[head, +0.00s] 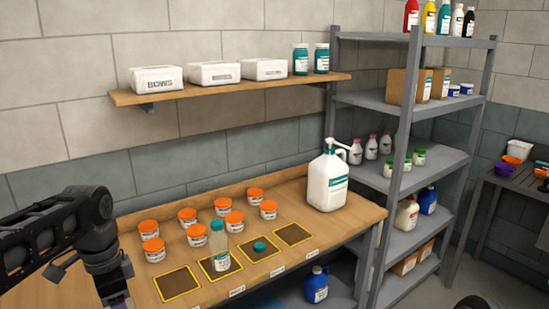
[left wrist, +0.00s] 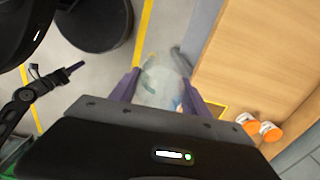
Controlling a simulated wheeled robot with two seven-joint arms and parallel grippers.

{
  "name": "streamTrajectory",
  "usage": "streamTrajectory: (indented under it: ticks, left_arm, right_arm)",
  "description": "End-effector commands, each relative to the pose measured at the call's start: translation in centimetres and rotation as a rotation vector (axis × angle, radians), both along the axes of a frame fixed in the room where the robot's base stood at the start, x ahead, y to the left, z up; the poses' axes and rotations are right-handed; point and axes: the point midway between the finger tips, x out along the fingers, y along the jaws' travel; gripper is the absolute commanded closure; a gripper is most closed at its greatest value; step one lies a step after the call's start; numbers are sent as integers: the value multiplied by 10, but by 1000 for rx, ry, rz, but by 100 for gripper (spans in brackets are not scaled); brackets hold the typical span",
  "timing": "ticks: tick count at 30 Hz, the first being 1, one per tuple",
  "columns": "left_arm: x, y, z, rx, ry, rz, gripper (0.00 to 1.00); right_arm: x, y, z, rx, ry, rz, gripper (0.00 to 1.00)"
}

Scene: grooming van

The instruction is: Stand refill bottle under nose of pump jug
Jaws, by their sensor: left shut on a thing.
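The white pump jug (head: 327,182) with a teal label stands upright at the back right of the wooden counter. Its pump nose appears to point right. My left gripper (left wrist: 160,92) is shut on a translucent bottle (left wrist: 160,82), seen from above between its purple fingers in the left wrist view. It is beside the counter's front edge, over the floor.
Several orange-lidded tubs (head: 187,216) stand behind the yellow-edged squares. A teal cap (head: 259,246) lies on one square; the leftmost square (head: 179,283) and rightmost square (head: 293,235) are bare. A grey shelf unit (head: 403,140) stands close right of the jug. A wall shelf (head: 225,88) hangs above.

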Motion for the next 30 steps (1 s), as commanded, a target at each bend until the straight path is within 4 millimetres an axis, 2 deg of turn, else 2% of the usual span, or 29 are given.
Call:
streamTrajectory:
  ticks: [4, 8, 12, 15, 18, 22, 25, 30]
  left_arm:
    - [15, -5, -6, 0, 3, 207, 85]
    - [37, -18, -21, 0, 4, 464, 85]
    - [65, -45, -49, -1, 5, 745, 85]
    - [80, -69, -75, 0, 6, 887, 85]
    - [89, -92, -100, 0, 5, 933, 85]
    - [88, -112, -124, -1, 3, 888, 85]
    - [86, -121, -133, -2, 2, 869, 85]
    - [86, -124, -135, -4, 0, 860, 85]
  right_arm:
    - [0, 0, 0, 0, 0, 0, 64]
    - [0, 0, 0, 0, 0, 0, 64]
    - [0, 0, 0, 0, 0, 0, 64]
    - [0, 0, 0, 0, 0, 0, 64]
    - [0, 0, 0, 0, 0, 0, 64]
    - [0, 0, 0, 0, 0, 0, 64]
    - [0, 0, 0, 0, 0, 0, 64]
    - [0, 0, 0, 0, 0, 0, 64]
